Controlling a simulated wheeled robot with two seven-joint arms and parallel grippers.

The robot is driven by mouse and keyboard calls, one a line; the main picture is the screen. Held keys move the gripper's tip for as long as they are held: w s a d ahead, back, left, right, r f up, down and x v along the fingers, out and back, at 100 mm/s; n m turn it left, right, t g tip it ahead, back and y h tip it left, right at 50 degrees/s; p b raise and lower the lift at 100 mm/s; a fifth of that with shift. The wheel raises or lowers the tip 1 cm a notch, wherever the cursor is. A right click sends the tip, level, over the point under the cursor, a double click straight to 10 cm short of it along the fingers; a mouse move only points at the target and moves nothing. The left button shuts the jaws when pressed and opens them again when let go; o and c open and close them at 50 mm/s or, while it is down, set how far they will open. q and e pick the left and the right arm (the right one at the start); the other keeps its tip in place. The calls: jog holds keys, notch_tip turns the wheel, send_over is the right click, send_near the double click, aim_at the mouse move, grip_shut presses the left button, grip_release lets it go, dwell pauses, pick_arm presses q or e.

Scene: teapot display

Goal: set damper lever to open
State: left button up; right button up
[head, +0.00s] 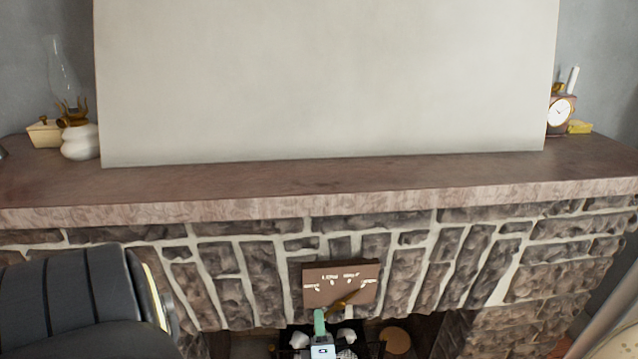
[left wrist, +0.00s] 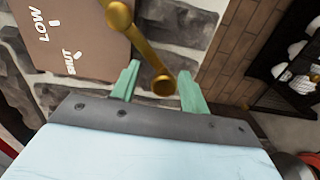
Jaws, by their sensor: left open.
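The brass damper lever (head: 345,299) shows slanted across the lower part of a brown label plate (head: 318,290) on the stone fireplace front. In the left wrist view the lever (left wrist: 142,52) has a round knob at each visible end. The plate (left wrist: 92,42) shows "LOW" and a partly covered word that looks like "SHUT"; an open mark cannot be read. My left gripper (head: 320,318) is just below the plate. In the left wrist view its green fingers (left wrist: 158,78) are apart, with the lever's lower knob between them. Contact cannot be told. My right gripper is not in view.
The mantel shelf (head: 300,190) juts out above the plate. It holds a large pale panel (head: 330,80), an oil lamp (head: 80,140), a small box (head: 44,132) and a clock (head: 560,112). Below is the firebox, with a dark rack of white lumps (left wrist: 300,62).

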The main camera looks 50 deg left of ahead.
pick_arm(q)
jog(key=v, duration=1.3)
jog(key=shift+d+b, duration=0.15)
jog(key=shift+b, duration=0.15)
jog(key=shift+f, duration=0.1)
